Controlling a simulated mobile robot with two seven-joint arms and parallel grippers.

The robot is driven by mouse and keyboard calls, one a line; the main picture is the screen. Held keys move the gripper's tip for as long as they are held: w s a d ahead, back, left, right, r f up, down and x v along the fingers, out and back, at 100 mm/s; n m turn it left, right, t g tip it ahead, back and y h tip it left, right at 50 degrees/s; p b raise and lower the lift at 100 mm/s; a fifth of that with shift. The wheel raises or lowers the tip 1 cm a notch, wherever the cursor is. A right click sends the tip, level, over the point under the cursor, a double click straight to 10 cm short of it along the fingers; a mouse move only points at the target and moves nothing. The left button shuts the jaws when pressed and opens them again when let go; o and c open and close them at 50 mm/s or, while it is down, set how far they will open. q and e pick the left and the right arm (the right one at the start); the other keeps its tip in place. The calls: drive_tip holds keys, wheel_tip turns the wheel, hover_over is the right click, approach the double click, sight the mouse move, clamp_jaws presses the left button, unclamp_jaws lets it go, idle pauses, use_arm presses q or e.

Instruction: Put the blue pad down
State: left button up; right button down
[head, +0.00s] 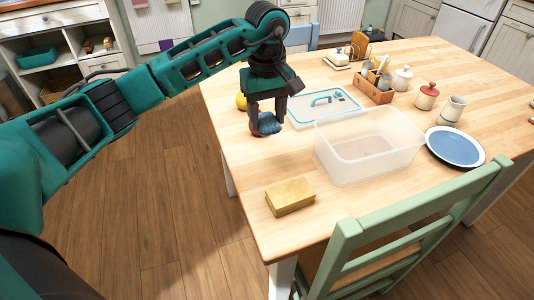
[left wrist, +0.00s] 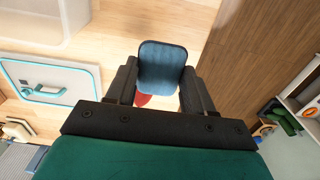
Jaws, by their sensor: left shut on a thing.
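My left gripper (head: 267,119) is over the near-left part of the wooden table and is shut on the blue pad (head: 269,125). In the left wrist view the blue pad (left wrist: 163,67) shows as a ribbed, rounded square with a dark edge, held between the two black fingers. Something red (left wrist: 143,99) shows just beside the pad, partly hidden; in the head view it also shows at the fingertips (head: 256,129). I cannot tell whether the pad touches the table. My right gripper is not in view.
A clear, empty-looking tub (head: 370,160) stands right of the gripper, with a teal-rimmed lid (head: 315,112) behind it. A yellow block (head: 290,196) lies in front. A blue plate (head: 454,147) and green chair (head: 410,228) are at right.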

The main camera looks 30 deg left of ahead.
use_arm(q)
hover_over(267, 163)
wheel_tip(267, 163, down, 7)
drive_tip(key=shift+r, duration=0.1)
wheel_tip(267, 163, down, 3)
drive_tip(key=shift+f+b, duration=0.2)
drive_tip(key=shift+b, duration=0.25)
drive_tip(key=shift+f, duration=0.4)
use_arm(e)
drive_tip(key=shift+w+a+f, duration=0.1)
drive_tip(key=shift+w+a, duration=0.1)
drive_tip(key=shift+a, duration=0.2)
use_arm(q)
drive_tip(key=shift+f, duration=0.15)
drive_tip(key=o, duration=0.9)
drive_tip(key=shift+o, duration=0.2)
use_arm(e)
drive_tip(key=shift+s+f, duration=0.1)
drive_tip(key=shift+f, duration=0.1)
